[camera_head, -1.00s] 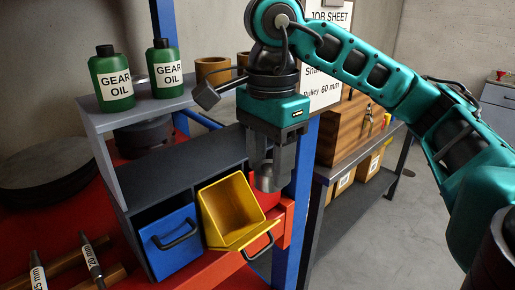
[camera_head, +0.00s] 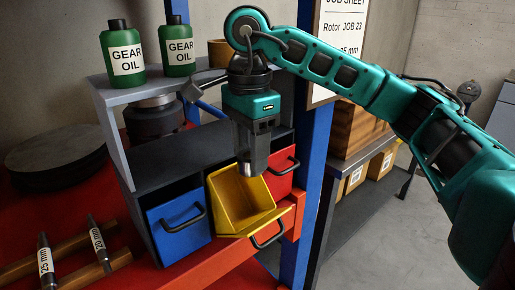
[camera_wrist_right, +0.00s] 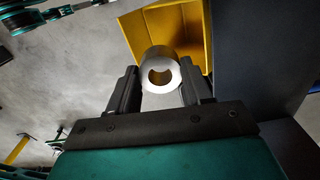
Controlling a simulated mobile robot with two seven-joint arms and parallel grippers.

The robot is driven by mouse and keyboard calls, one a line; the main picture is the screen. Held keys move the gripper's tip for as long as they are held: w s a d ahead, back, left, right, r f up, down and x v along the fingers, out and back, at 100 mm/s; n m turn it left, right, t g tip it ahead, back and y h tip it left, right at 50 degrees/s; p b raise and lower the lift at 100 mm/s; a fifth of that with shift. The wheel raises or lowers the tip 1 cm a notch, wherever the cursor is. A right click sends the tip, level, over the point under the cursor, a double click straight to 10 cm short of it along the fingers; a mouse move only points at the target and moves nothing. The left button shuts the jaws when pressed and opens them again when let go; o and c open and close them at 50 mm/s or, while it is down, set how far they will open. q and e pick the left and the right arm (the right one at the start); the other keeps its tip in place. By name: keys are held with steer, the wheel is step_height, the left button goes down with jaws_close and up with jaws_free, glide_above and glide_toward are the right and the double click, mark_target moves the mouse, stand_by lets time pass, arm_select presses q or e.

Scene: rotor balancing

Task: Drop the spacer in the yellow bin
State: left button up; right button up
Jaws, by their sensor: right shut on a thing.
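The spacer (camera_wrist_right: 160,72) is a short silver ring with a hole through it, seen in the right wrist view. My right gripper (camera_wrist_right: 156,85) is shut on it, with one finger on each side. In the head view my right gripper (camera_head: 250,165) points down at the back part of the yellow bin (camera_head: 222,207). The bin is a pulled-out, tilted drawer with a dark handle, and its inside looks empty. Only a small part of the spacer shows below the fingers in the head view. In the wrist view the yellow bin (camera_wrist_right: 183,22) lies just beyond the spacer. My left gripper is not in view.
A blue drawer (camera_head: 178,228) is left of the yellow bin, and a red drawer (camera_head: 281,178) is right of it. Two gear oil bottles (camera_head: 122,48) stand on the grey shelf. A blue post (camera_head: 312,150) rises close to the right of the gripper. Labelled shafts (camera_head: 98,243) lie at lower left.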

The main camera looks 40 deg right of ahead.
steer(key=shift+w, duration=0.15)
steer(key=o, duration=1.3)
step_height(320, 180, up, 13)
steer(key=p, duration=0.4)
steer(key=shift+f, duration=0.1)
